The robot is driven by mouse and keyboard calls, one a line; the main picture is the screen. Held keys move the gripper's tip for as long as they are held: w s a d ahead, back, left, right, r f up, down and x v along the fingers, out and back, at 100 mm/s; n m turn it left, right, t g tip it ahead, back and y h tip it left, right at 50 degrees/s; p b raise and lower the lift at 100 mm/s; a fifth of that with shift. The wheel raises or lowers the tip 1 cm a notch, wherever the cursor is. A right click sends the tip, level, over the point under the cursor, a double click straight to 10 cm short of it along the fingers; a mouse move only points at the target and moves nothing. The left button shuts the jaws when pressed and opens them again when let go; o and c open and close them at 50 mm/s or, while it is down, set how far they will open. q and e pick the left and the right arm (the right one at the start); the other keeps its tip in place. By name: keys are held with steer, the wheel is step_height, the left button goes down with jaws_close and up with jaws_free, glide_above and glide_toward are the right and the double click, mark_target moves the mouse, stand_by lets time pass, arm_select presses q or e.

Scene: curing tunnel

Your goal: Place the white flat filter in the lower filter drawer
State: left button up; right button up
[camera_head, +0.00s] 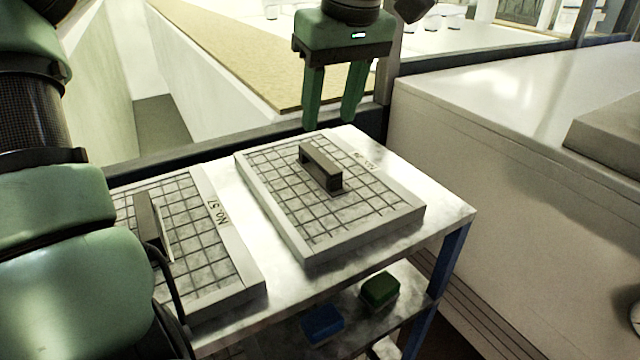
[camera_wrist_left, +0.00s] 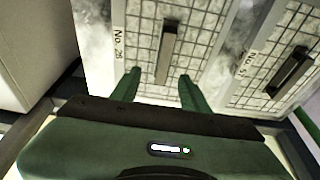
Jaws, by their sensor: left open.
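In the left wrist view the first filter (camera_wrist_left: 200,30) is in the middle and the second filter (camera_wrist_left: 305,20) at the right. My left gripper (camera_head: 331,122) points down, open and empty, near the far edge of the first filter, apart from its handle. My right gripper is out of view. I see no filter drawer.
The metal table (camera_head: 450,212) has a lower shelf with a blue block (camera_head: 322,323) and a green block (camera_head: 380,289). A large white cabinet (camera_head: 500,190) stands close on the right. A dark rail (camera_head: 235,140) runs behind the table.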

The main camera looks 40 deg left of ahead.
mark_target(320, 157)
arm_select(q)
steer(key=shift+s+f, duration=0.1)
steer(key=shift+f, duration=0.3)
steer(key=p+x, duration=0.1)
steer(key=x, duration=0.4)
steer(key=shift+s+a+f+p, duration=0.1)
steer(key=shift+s+f+p, duration=0.1)
steer(key=shift+f+p, duration=0.15)
steer(key=shift+a+f, duration=0.15)
steer(key=shift+f, duration=0.4)
jaws_close()
stand_by(0.3)
